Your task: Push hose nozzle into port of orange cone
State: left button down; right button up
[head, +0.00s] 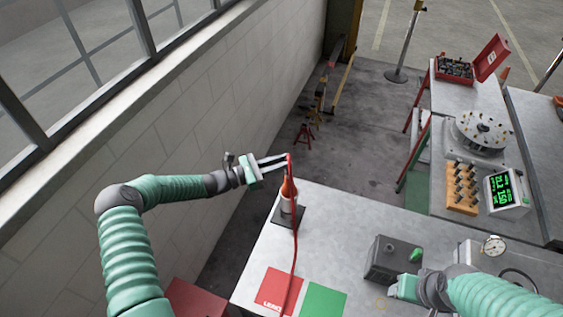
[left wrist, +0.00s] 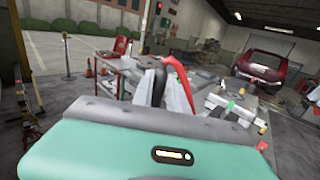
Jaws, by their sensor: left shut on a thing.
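The orange cone (head: 289,187) stands on a white cylinder with a dark square base (head: 287,216), at the left edge of the grey bench. My left gripper (head: 286,160) reaches in from the left, just above the cone's top, and is shut on the red hose nozzle (head: 290,159). The red hose (head: 294,250) hangs down past the cone onto the bench. In the left wrist view the red nozzle (left wrist: 179,72) shows at the fingertips. Whether the nozzle tip touches the port is too small to tell. My right gripper (head: 398,288) is low at the right; its fingers are not clear.
A red and a green square (head: 323,300) lie on the bench front. A dark grey box (head: 388,258) and a gauge (head: 493,246) stand to the right. A brick wall (head: 230,80) runs along the left. The bench between cone and box is clear.

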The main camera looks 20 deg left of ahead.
pick_arm(q)
jog(key=shift+f+b, duration=0.35)
jog(key=c, duration=1.2)
grip_release()
jog(key=shift+c, duration=0.2)
